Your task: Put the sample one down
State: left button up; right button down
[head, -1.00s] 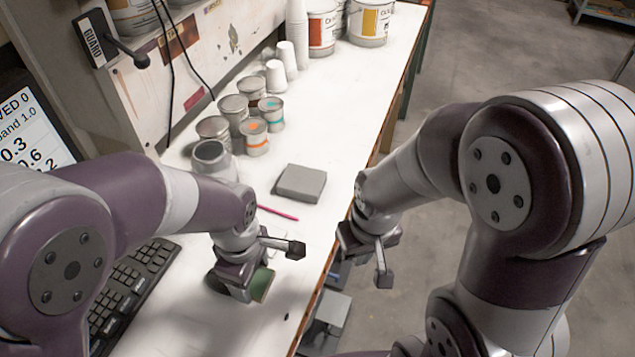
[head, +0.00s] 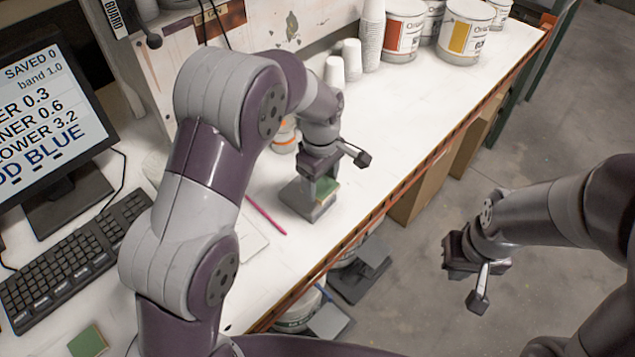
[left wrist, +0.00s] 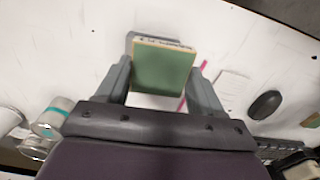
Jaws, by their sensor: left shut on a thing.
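The sample one is a small green square chip (head: 326,188), held in my left gripper (head: 318,178). In the left wrist view the green chip (left wrist: 163,70) stands between the two fingers of my left gripper (left wrist: 163,82), with small lettering along its pale far edge. A grey square block (head: 304,206) lies on the white bench just under and around the chip in the head view. Part of it shows behind the chip in the left wrist view. I cannot tell whether chip and block touch. My right gripper (head: 476,262) hangs over the floor, its jaw gap unclear.
A pink pencil (head: 266,215) and a pale paper lie left of the block. Another green chip (head: 88,342) lies near the keyboard (head: 72,252). Tins stand behind my left arm, partly hidden. Paper cups (head: 352,60) and paint cans (head: 403,30) stand farther back. The bench's right edge is close.

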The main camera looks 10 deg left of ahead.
pick_arm(q)
jog(key=shift+w+a+f, duration=0.4)
jog(key=shift+w+f, duration=0.05)
jog(key=shift+w, duration=0.15)
jog(key=shift+w+a+f, duration=0.4)
jog(key=shift+w, duration=0.15)
jog(key=f+p, duration=0.1)
jog(key=f, duration=0.2)
jog(key=shift+s+a+f+p, duration=0.2)
jog(key=shift+f+p, duration=0.1)
jog(key=shift+p, duration=0.1)
jog(key=shift+w+f, duration=0.2)
jog(key=shift+f, duration=0.15)
jog(key=shift+f, duration=0.1)
jog(key=o, duration=1)
